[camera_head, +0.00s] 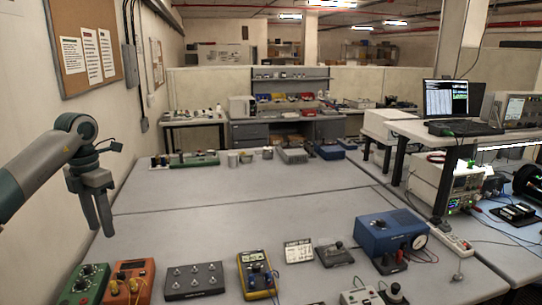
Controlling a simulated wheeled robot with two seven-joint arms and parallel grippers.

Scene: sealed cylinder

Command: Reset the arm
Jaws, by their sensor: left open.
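My left arm comes in from the left edge. Its left gripper (103,232) hangs with fingers pointing down over the left part of the grey table (215,225). The fingers are open a little, with nothing seen between them. The gripper is above and behind the green box (86,283) and the orange box (130,280), apart from both. My right gripper is not in view.
Along the front stand a black knob box (194,281), a yellow meter (257,274), a white label card (298,251) and a blue box with a gauge (386,233). Several items line the table's back edge. The table's middle is clear. A laptop (447,100) stands on a right-hand shelf.

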